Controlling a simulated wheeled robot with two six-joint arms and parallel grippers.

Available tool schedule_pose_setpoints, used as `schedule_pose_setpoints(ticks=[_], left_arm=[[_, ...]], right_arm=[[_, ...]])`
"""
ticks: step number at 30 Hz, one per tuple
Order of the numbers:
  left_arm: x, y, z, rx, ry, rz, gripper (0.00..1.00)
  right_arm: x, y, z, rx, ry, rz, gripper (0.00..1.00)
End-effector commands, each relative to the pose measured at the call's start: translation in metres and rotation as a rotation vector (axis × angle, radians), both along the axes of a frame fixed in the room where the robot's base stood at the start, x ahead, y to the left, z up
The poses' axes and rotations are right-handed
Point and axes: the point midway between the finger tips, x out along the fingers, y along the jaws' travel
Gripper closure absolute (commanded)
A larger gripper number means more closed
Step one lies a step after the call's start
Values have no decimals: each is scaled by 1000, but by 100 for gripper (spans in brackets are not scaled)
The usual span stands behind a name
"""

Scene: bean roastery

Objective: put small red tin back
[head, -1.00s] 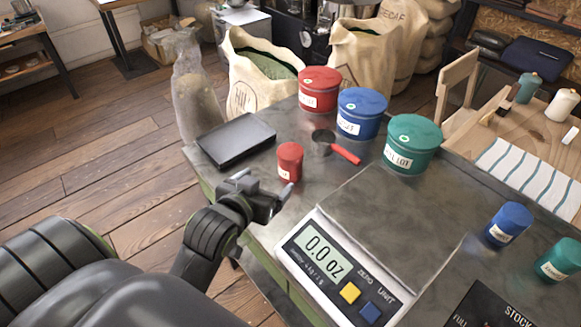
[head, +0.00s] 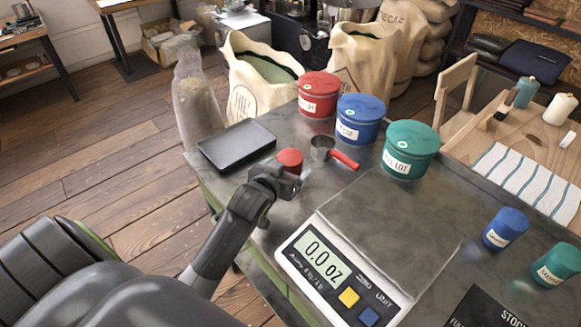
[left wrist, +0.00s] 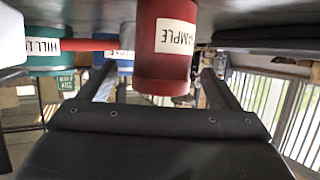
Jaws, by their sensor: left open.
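The small red tin (head: 290,159) stands on the grey table, just beyond my left gripper (head: 283,178), which partly hides its lower part. In the left wrist view the small red tin (left wrist: 165,45) shows upside down with a white "SAMPLE" label. It sits between the spread fingers of my left gripper (left wrist: 155,90), nearer the right one. The fingers are open, with no clear grip on the tin. My right gripper is not in view.
A black tray (head: 236,145) lies left of the tin, and a scoop with a red handle (head: 335,153) lies right. Large red (head: 318,95), blue (head: 360,120) and green (head: 409,150) tins stand behind. A scale (head: 375,240), small blue tin (head: 506,229) and small green tin (head: 557,264) are right.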

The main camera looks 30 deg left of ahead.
Motion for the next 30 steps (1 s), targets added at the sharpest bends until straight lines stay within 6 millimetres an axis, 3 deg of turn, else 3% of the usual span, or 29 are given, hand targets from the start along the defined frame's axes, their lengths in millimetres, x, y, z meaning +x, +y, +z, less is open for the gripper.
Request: schedule_pose_setpoints(ticks=[9,18,30], left_arm=[[30,6,-14,1,1,0,15],[33,6,-16,1,0,0,15],[32,6,-16,1,0,0,66]], right_arm=[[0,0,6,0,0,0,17],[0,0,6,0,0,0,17],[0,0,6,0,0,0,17]])
